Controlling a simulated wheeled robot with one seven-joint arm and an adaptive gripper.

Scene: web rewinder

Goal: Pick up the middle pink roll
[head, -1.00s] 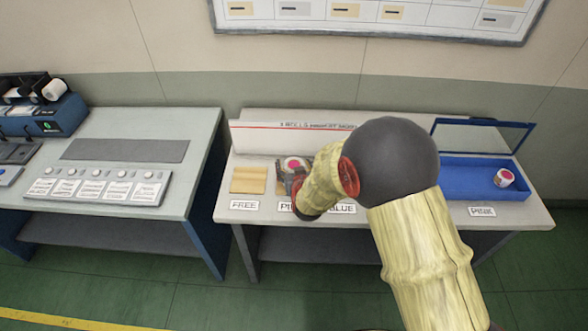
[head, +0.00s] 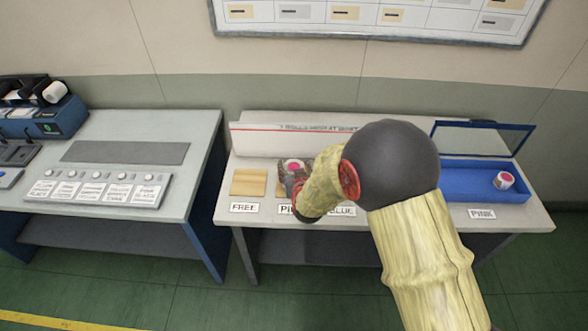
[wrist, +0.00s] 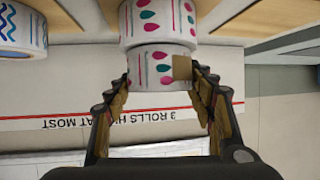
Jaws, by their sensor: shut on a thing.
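A white roll with pink and teal drop marks (wrist: 155,69) sits between the fingers of my gripper (wrist: 160,88) in the wrist view, with a small brown patch on its side. My gripper is shut on it. A like-patterned roll (wrist: 150,20) lies right against it, further up in the wrist picture. The wrist picture is upside down, so that roll is the lower one. In the head view a pink-topped roll (head: 293,165) shows beside my gripper (head: 293,183), which is partly hidden by my arm. Any further roll of this stack is out of view.
A blue-zigzag roll (wrist: 22,30) stands close beside the stack. A white board with a red line (head: 262,143) rises behind. A bare wooden pad (head: 248,182) is at left. A blue open-lidded box (head: 460,182) at right holds one roll (head: 504,180).

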